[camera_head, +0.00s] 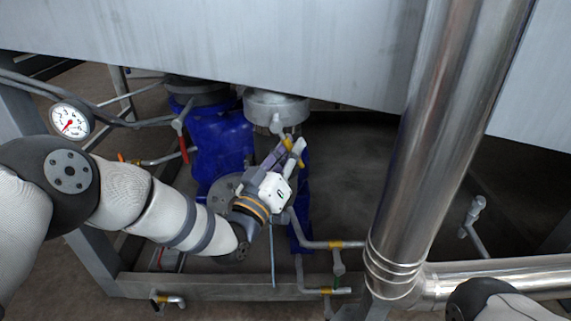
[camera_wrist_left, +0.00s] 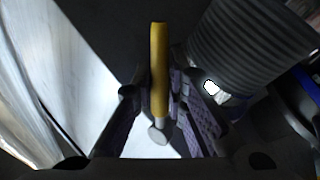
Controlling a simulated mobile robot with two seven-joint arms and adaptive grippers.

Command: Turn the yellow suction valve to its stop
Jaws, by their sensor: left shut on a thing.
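The yellow valve handle (camera_wrist_left: 158,65) stands upright in the middle of the left wrist view, between the two purple-padded fingers. My left gripper (camera_wrist_left: 158,118) is shut on its lower part. In the head view, my left gripper (camera_head: 285,152) reaches in front of the grey-topped blue pump at centre. A small bit of yellow valve (camera_head: 288,136) shows at its fingertips; most of the handle is hidden there by the gripper. My right gripper is out of view; only part of my right arm shows at the bottom right.
A blue pump (camera_head: 222,140) stands beside the valve. A grey panel (camera_head: 230,45) hangs above. A thick steel pipe (camera_head: 425,130) rises on the right. A pressure gauge (camera_head: 70,122) and a red-handled valve (camera_head: 183,150) sit left. Thin pipes with yellow bands (camera_head: 337,244) run below the gripper.

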